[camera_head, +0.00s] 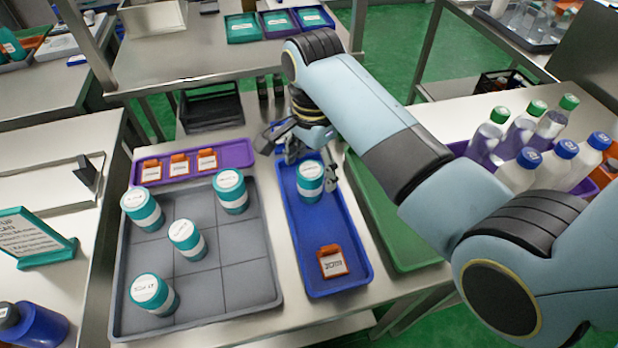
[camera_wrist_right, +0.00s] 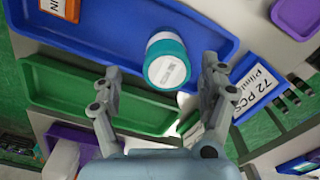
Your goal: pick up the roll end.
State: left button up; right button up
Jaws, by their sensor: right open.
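A teal and white cylinder with a printed white top (camera_head: 310,180) stands upright in the blue tray (camera_head: 322,218), towards its far end. I cannot tell from its label whether it is the roll end. My right gripper (camera_head: 302,160) is open just above it. In the right wrist view the cylinder (camera_wrist_right: 167,62) appears between the two spread fingers of the right gripper (camera_wrist_right: 161,68), with gaps on both sides. Several similar cylinders (camera_head: 187,240) stand in the grey divided tray (camera_head: 205,308). My left gripper is not in view.
An orange labelled piece (camera_head: 332,262) lies at the near end of the blue tray. A purple tray (camera_head: 238,148) with orange pieces sits behind the grey tray. A green tray (camera_head: 385,225) lies right of the blue one, under my right arm. Bottles (camera_head: 525,160) stand further right.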

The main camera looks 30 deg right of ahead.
aim_at(310, 184)
jog(key=shift+w+f, duration=0.15)
jog(key=shift+f, duration=0.35)
jog(key=shift+w+f, duration=0.1)
jog(key=shift+f, duration=0.2)
notch_tip(310, 184, down, 5)
jog(key=shift+w+r, duration=0.1)
jog(key=shift+w, duration=0.05)
jog(key=c, duration=0.4)
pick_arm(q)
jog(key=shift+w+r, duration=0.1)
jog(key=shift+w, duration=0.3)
pick_arm(e)
jog(key=c, duration=0.9)
jog(key=shift+r, duration=0.1)
